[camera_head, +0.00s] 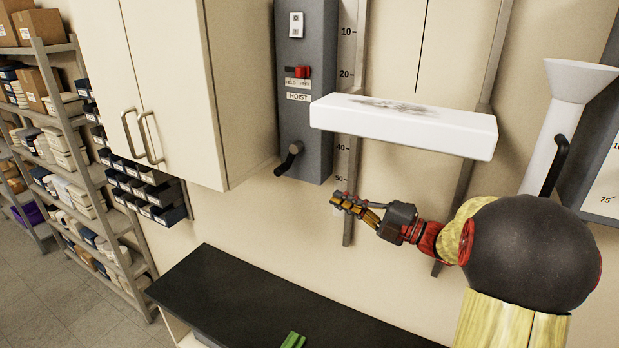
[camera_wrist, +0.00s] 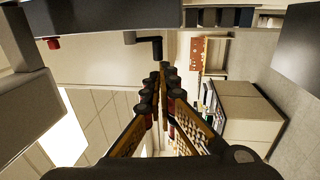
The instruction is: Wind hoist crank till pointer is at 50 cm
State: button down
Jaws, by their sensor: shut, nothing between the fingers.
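The grey hoist panel (camera_head: 306,120) is on the wall, with a label reading HOIST. Its black crank (camera_head: 290,158) sticks out near the bottom, handle toward the lower left. The crank also shows in the wrist view (camera_wrist: 150,42), just beyond the fingertips. A white block (camera_head: 404,125) hangs on a thin cord in front of the wall scale (camera_head: 342,160), covering it between the 20 and 40 marks. I cannot make out a separate pointer. My gripper (camera_head: 338,199) is shut and empty, below and right of the crank, apart from it. Its fingers meet in the wrist view (camera_wrist: 163,75).
A red switch (camera_head: 302,71) sits above the hoist label. A cream cabinet (camera_head: 180,90) stands left of the panel. A black-topped bench (camera_head: 270,300) lies below, with a green object (camera_head: 293,340). A white funnel-topped tube (camera_head: 562,120) with a black lever is at right.

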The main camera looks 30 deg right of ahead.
jog(key=p, duration=0.3)
send_near(288, 159)
jog(key=w+a, duration=0.1)
jog(key=w+a+f, duration=0.1)
jog(key=a, duration=0.1)
jog(key=w+a+f, duration=0.1)
jog(key=w+a, duration=0.1)
jog(key=shift+a, duration=0.25)
jog(key=shift+w+a+f+b, duration=0.1)
jog(key=shift+f+b, duration=0.1)
jog(key=shift+b, duration=0.4)
jog(key=shift+r+y+b, duration=0.15)
jog(key=shift+y+b, duration=0.15)
jog(key=shift+b, duration=0.05)
